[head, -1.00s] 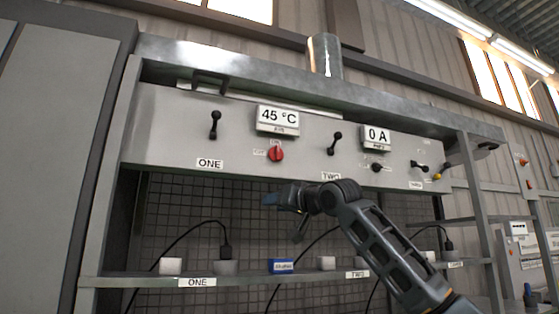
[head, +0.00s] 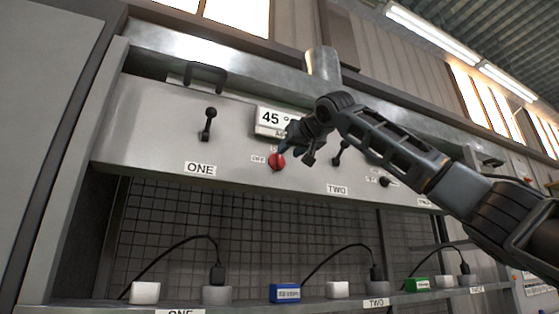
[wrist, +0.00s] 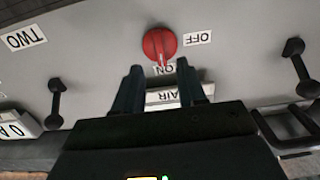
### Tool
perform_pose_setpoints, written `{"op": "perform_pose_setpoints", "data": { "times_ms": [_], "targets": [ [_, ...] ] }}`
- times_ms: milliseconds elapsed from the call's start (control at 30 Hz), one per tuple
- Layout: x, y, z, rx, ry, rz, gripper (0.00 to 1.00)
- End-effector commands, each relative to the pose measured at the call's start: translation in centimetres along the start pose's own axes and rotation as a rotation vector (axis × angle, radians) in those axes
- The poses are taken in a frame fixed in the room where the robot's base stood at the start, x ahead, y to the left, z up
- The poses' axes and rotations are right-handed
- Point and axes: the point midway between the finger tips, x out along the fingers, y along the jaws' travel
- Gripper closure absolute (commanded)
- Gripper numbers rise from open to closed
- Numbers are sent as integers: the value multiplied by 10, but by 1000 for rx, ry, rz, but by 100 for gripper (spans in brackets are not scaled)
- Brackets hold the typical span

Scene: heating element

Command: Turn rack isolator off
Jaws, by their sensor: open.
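A red rotary knob (head: 277,162) sits on the grey panel under the 45 °C display (head: 272,122). The upside-down wrist view shows the knob (wrist: 160,46) with an OFF label (wrist: 197,38) beside it and an ON label (wrist: 164,70) by the end its pointer faces. No label reading "rack isolator" is legible. My gripper (head: 297,154) is open and empty, just right of the knob in the head view. In the wrist view its two fingertips (wrist: 159,72) point at the knob and straddle the ON side, apart from it as far as I can tell.
Black levers stand either side, above ONE (head: 208,125) and TWO (head: 338,158). A small black knob (head: 384,182) is farther right. A handle (head: 205,75) juts out at the panel's top left. The shelf below holds blocks, including a blue one (head: 285,293), and cables.

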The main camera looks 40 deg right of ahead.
Motion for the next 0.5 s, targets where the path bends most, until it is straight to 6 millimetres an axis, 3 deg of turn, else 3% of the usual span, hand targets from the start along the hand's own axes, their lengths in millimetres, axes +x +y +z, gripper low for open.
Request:
{"op": "perform_pose_setpoints", "data": {
  "times_ms": [300,500],
  "targets": [
    [48,0,-2,1,0,0,60],
    [61,0,-1,1,1,0,60]
  ]
}}
